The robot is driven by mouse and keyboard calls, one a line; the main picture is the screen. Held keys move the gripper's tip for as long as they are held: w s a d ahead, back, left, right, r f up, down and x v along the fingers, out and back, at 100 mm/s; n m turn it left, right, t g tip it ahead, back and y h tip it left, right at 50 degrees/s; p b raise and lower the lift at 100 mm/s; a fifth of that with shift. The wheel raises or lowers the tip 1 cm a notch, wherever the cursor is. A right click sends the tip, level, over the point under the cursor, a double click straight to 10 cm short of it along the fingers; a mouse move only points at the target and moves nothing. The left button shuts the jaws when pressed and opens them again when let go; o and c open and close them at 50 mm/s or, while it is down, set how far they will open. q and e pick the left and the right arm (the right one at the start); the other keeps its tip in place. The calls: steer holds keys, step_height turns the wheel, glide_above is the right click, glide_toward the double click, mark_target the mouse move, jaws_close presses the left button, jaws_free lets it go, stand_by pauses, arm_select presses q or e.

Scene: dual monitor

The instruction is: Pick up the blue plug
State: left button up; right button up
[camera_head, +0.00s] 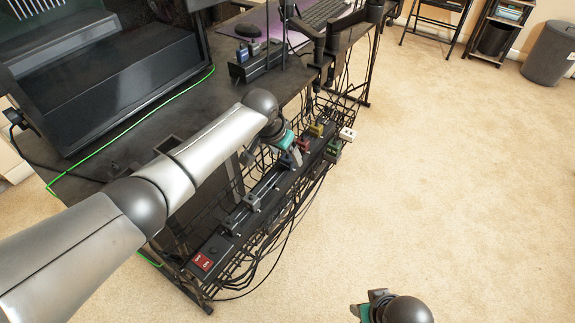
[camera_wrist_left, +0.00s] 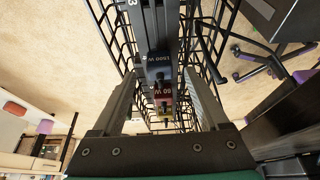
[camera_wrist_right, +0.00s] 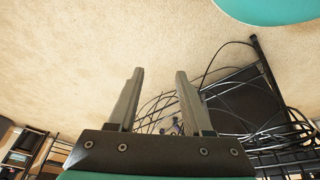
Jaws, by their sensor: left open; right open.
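The blue plug (camera_head: 287,161) looks dark navy and sits in the long black power strip (camera_head: 221,243) in the wire basket beside the desk; my left gripper partly covers it. In the left wrist view, a dark slate-blue plug (camera_wrist_left: 159,66) marked 1500 W appears between the fingertips of my open left gripper (camera_wrist_left: 160,75). In the head view my left gripper (camera_head: 291,153) is over the strip at this plug. Contact cannot be told. My right gripper (camera_head: 366,305) is open and empty over the carpet, away from the strip; its fingers show in the right wrist view (camera_wrist_right: 160,73).
A red plug (camera_head: 303,144), a yellow plug (camera_head: 316,130), a green plug (camera_head: 334,148) and a white plug (camera_head: 347,134) sit close by. Grey plugs (camera_head: 252,203) are nearer. Basket wires and hanging cables surround the strip. The carpet (camera_head: 450,190) at right is clear.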

arm_select(q)
steer(key=shift+w+d+f, duration=0.15)
steer(key=shift+w+f, duration=0.05)
steer(key=shift+f, duration=0.35)
arm_select(e)
steer(key=shift+w+r, duration=0.25)
steer(key=shift+r, duration=0.7)
arm_select(q)
jaws_close()
